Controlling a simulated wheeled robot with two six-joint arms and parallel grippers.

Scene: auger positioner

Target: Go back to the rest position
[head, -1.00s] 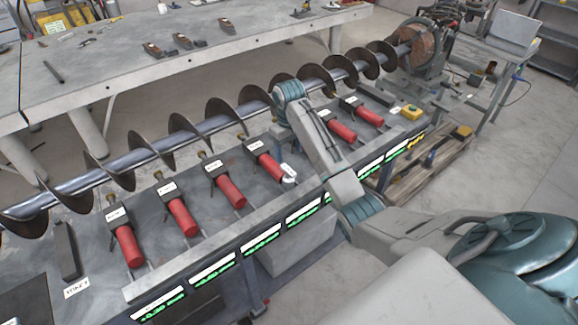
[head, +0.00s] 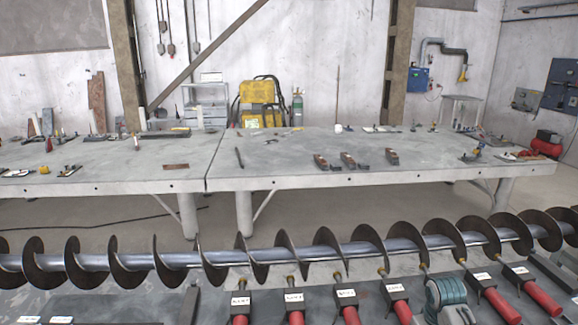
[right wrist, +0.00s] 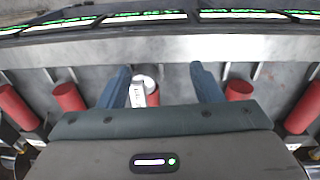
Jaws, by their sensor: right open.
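My right gripper (right wrist: 160,76) is open in the right wrist view, its two blue fingers apart. A red cylinder (right wrist: 153,99) with a white round piece (right wrist: 146,82) and a white tag (right wrist: 137,96) shows between the fingers; I cannot tell whether they touch it. In the head view, a teal part of my right arm (head: 447,300) shows at the bottom right, and the gripper itself is hidden there. My left gripper is in neither current view.
A long auger (head: 210,257) spans the head view. Below it is a row of red-handled positioners (head: 295,317). A grey table (head: 300,165) with tools stands behind. In the right wrist view, red cylinders (right wrist: 68,96) flank the gripper, and a lit metal rail (right wrist: 150,17) runs beyond.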

